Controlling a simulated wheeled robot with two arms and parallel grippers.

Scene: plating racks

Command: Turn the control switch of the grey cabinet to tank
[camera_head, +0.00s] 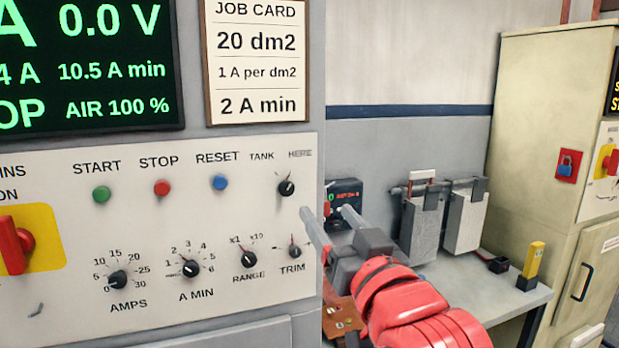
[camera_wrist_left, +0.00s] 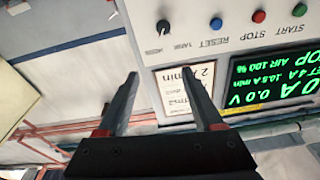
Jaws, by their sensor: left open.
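The control switch (camera_head: 287,187) is a small black knob at the upper right of the white panel on the grey cabinet (camera_head: 222,335). The labels TANK, at upper left, and HERE, at upper right, stand above it. Its pointer seems to lean up and right, toward HERE. The switch also shows upside down in the left wrist view (camera_wrist_left: 163,27). My left gripper (camera_head: 326,211) is open and empty, to the right of and slightly below the switch, apart from it. In the wrist view its fingers (camera_wrist_left: 160,85) reach toward the panel, with the switch beyond the fingertips. My right gripper is out of view.
START, STOP and RESET buttons (camera_head: 219,183) sit left of the switch. The TRIM knob (camera_head: 295,251) is below it, with other knobs further left. A job card (camera_head: 256,60) hangs above. A bench (camera_head: 500,300) with grey boxes and a beige cabinet (camera_head: 540,140) stand at right.

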